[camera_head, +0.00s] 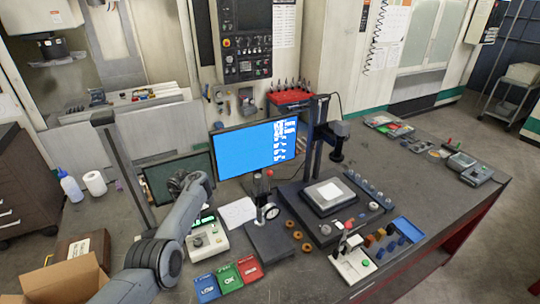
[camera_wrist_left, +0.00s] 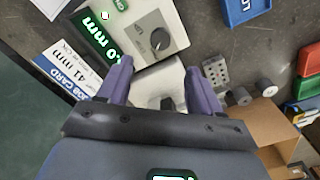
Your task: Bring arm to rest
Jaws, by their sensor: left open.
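My left arm (camera_head: 180,222) comes in from the lower left in the head view and bends near the measuring device. My left gripper (camera_wrist_left: 158,70) shows in the wrist view with its two purple fingers apart. The device (camera_wrist_left: 150,30), a light box with a green-digit display and a dark knob, lies just beyond the fingertips; it also shows in the head view (camera_head: 207,243). A pale part with a dark slot shows between the fingers, and I cannot tell whether it touches them. I see no object clamped in the jaws. My right gripper is not in view.
Blue (camera_head: 206,287), green (camera_head: 228,279) and red (camera_head: 249,269) bins stand at the front. A dial gauge stand (camera_head: 268,212), a monitor (camera_head: 255,149) and a camera stand (camera_head: 318,150) stand behind. A cardboard box (camera_head: 62,280) is at lower left. The right table surface is partly clear.

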